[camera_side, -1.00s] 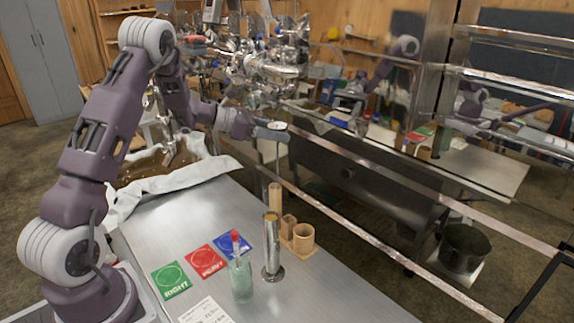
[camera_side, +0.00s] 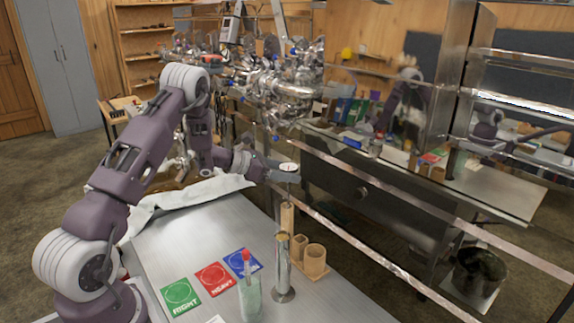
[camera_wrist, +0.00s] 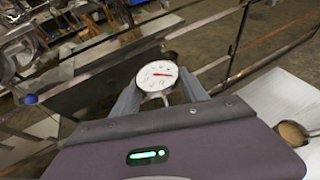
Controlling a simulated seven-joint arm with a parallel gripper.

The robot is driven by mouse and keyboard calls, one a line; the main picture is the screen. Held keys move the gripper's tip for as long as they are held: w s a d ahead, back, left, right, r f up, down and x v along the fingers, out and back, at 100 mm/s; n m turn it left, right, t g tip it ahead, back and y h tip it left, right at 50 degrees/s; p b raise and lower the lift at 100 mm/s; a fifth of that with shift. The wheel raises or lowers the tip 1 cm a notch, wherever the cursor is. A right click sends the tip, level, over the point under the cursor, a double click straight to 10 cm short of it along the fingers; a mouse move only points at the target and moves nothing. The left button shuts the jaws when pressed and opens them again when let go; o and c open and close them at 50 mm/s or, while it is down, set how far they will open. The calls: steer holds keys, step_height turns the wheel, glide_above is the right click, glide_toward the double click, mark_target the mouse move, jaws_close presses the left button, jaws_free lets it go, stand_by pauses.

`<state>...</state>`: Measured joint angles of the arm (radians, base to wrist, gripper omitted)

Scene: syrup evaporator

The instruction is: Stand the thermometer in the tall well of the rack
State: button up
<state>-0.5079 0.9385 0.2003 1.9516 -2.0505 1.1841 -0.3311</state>
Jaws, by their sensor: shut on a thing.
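The thermometer has a round white dial with a red needle (camera_side: 289,167) and a thin metal stem below it. My gripper (camera_side: 284,174) is shut on it just under the dial, which faces up between my fingers in the wrist view (camera_wrist: 157,75). The wooden rack (camera_side: 318,277) stands on the metal table. Its tall well (camera_side: 287,218) is a narrow upright tube at the back left, beside shorter wells (camera_side: 314,260). The stem points down at the tall well's top and looks upright. Its lower end is hidden, in or behind the tube; I cannot tell which.
A shiny metal cylinder (camera_side: 283,268) stands in front of the rack. A glass jar with a red-topped item (camera_side: 249,295) is to its left. Green (camera_side: 180,297), red (camera_side: 213,278) and blue cards lie flat on the table (camera_side: 200,241). A metal rail runs behind the rack.

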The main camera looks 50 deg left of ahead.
steer(key=shift+f, duration=6.1)
steer(key=o, duration=1.2)
steer(key=shift+o, duration=0.2)
steer(key=o, duration=0.5)
glide_toward(287, 206)
steer(key=shift+w+d+r, duration=0.1)
steer(key=shift+w+d, duration=0.2)
steer(key=shift+d, duration=0.2)
steer(key=shift+w+d, duration=0.25)
steer(key=shift+d, duration=0.25)
